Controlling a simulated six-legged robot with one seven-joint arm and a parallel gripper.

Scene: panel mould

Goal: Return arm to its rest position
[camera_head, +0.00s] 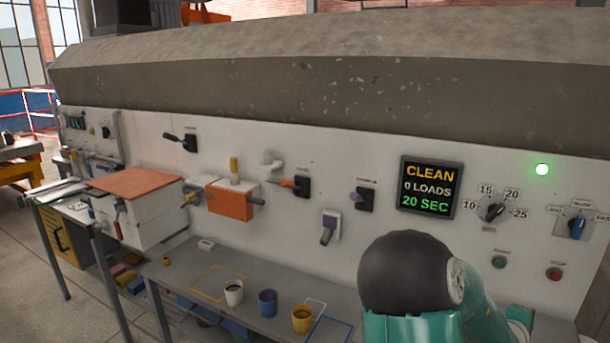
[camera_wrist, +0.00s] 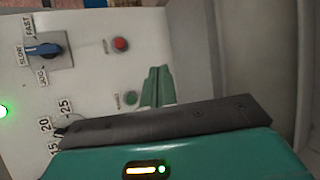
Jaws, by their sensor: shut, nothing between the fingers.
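My gripper (camera_wrist: 156,86) shows in the wrist view as two green fingers pressed together, empty, in front of the white control panel (camera_wrist: 88,75). Its tips lie beside the green button (camera_wrist: 131,98) in that picture; I cannot tell the gap to the panel. In the head view my teal arm with its dark round joint fills the lower right, and my gripper cannot be made out there.
A red button (camera_wrist: 121,44), a blue selector (camera_wrist: 45,50) and a numbered dial (camera_head: 492,211) are on the panel close by. A display (camera_head: 430,187) reads CLEAN, 0 LOADS, 20 SEC. Several cups, including a yellow cup (camera_head: 302,319), stand on the grey bench (camera_head: 185,272) below.

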